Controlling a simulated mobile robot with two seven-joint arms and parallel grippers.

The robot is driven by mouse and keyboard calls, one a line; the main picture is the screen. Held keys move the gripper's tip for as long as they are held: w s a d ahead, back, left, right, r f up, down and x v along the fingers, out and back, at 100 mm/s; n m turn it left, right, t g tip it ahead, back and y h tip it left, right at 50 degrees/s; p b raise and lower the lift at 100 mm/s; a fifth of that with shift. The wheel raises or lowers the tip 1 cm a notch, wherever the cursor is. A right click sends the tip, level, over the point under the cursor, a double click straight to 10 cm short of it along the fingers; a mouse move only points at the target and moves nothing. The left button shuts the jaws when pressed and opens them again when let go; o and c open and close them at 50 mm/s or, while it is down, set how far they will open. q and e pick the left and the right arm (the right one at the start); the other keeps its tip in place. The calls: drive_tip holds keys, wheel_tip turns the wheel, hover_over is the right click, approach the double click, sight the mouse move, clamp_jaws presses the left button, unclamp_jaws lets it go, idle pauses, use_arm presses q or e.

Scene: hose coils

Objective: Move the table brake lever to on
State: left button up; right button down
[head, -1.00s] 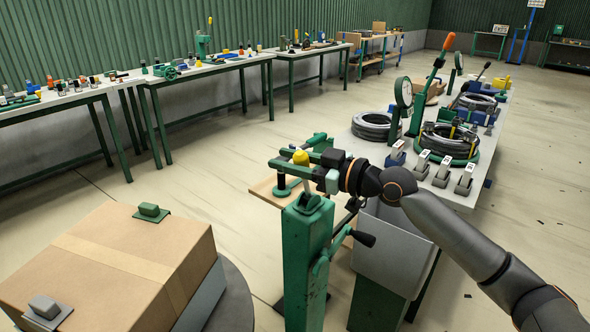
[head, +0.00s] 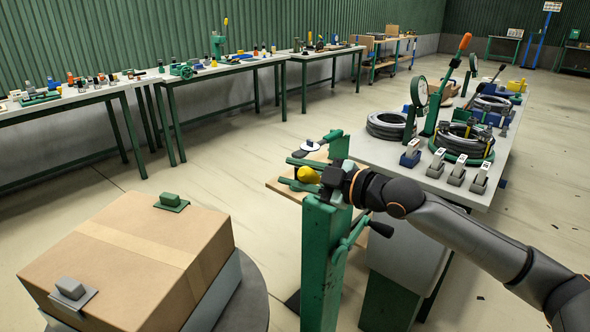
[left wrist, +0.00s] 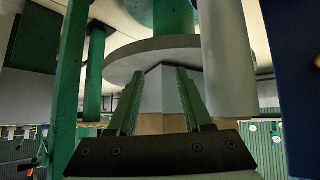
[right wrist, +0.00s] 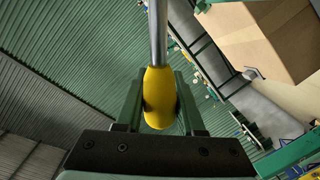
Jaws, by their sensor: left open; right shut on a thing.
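The brake lever has a yellow grip (head: 308,175) near the top of a green post (head: 321,255). In the right wrist view the yellow grip (right wrist: 160,98) and its thin metal rod (right wrist: 158,32) show clearly. My right gripper (head: 304,172) is shut around the grip, with one green finger on each side. The lever's pivot is hidden in the head view. My left gripper (left wrist: 156,72) is open, with nothing between its fingers; it is out of the head view. Beyond its fingers are a grey round disc (left wrist: 150,58) and green posts.
A brown carton (head: 135,255) with clamp blocks sits on the round turntable (head: 248,300) at lower left. A grey table (head: 375,152) with hose coils (head: 388,124) and gauges stands at right. Benches line the left wall.

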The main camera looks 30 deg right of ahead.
drive_tip(key=shift+a+f, duration=0.1)
drive_tip(key=shift+f, duration=0.15)
drive_tip(key=c, duration=0.9)
unclamp_jaws()
drive_tip(key=o, duration=0.4)
drive_tip(key=shift+r, duration=0.1)
